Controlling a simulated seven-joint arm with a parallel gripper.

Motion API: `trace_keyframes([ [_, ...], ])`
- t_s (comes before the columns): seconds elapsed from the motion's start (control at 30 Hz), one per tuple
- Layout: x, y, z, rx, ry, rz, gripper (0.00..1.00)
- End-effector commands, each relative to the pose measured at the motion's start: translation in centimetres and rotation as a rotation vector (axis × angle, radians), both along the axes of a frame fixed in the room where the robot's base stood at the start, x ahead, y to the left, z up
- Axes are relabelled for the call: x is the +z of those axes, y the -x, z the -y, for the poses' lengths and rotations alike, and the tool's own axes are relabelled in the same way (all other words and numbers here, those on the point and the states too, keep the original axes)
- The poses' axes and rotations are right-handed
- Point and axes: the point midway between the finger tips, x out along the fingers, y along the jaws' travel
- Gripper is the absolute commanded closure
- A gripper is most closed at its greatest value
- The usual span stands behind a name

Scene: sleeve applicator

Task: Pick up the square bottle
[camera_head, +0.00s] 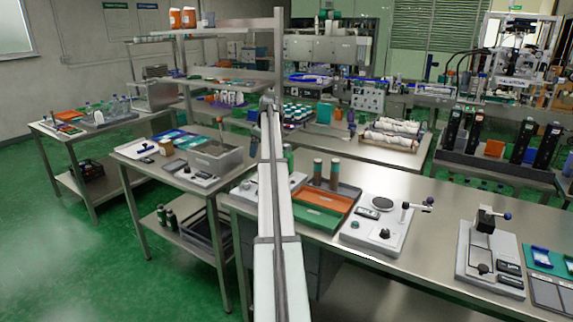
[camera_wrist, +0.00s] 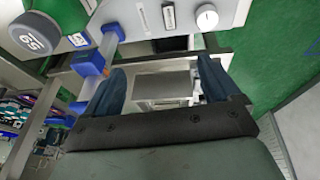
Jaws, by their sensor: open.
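A green bottle (camera_wrist: 62,14) with a grey cap (camera_wrist: 35,33) lies at the top left of the wrist view. White characters on the cap look like "SQ", and most of its body is cut off by the frame. I cannot tell surely whether it is the square bottle. A green bottle (camera_head: 288,156) also shows just right of my arm in the head view, partly hidden. My gripper (camera_wrist: 160,78) is open and empty in the wrist view, its two dark blue fingers wide apart. The bottle is outside the fingers, up and to the left. In the head view my arm hides much of this area.
A white device with a knob (camera_wrist: 207,17) lies ahead of the fingers. A grey bin (camera_head: 214,158) is on the left bench.

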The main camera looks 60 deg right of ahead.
Motion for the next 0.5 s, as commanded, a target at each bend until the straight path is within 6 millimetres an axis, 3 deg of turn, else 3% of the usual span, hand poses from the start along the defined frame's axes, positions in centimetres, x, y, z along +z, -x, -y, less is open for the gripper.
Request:
trace_keyframes([
  [0.03,1.6,1.6,2.6,-0.006,-0.013,0.011,0.11],
  [0.2,5.0,6.5,7.5,-0.004,-0.057,0.044,0.11],
  [0.4,7.0,9.8,10.2,-0.001,-0.085,0.070,0.11],
  [0.5,7.2,10.3,10.5,0.000,-0.091,0.074,0.11],
])
